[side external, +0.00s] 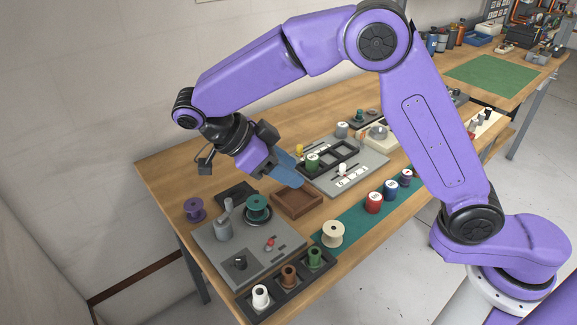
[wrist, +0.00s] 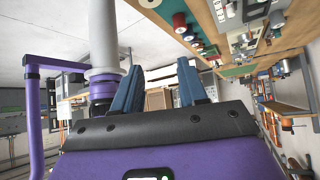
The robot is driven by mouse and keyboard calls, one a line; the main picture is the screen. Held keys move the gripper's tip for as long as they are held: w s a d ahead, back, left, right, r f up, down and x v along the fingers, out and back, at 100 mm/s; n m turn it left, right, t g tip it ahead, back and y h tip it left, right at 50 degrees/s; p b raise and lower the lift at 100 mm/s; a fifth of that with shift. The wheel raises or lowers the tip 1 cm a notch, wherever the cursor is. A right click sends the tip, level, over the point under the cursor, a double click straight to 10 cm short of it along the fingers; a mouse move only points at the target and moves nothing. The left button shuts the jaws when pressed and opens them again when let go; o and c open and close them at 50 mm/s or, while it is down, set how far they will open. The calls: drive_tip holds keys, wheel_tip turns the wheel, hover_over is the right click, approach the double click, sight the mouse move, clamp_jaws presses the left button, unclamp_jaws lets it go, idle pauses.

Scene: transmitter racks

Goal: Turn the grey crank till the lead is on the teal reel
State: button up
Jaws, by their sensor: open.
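The teal reel (side external: 258,206) sits upright on a round dark base at the back of a grey panel (side external: 215,256). Just left of it stands a grey crank (side external: 225,219), a thick grey post with a thinner upright handle. I cannot make out the lead. My gripper (side external: 293,173), with blue fingers, is open and empty. In the side view it is above and to the right of the teal reel and crank, apart from both. In the wrist view its two fingers (wrist: 158,88) are spread, with neither reel nor crank recognisable between them.
A brown open tray (side external: 284,207) lies below my gripper. A purple spool (side external: 194,210) stands left of the panel, a cream spool (side external: 333,234) right of it. A dark rack (side external: 275,304) with white, brown and green spools lines the front. The panel bears a red knob (side external: 270,243).

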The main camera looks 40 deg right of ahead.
drive_tip(key=shift+s+d+r, duration=0.1)
drive_tip(key=shift+s+d, duration=0.05)
drive_tip(key=shift+s, duration=0.1)
drive_tip(key=shift+o, duration=0.2)
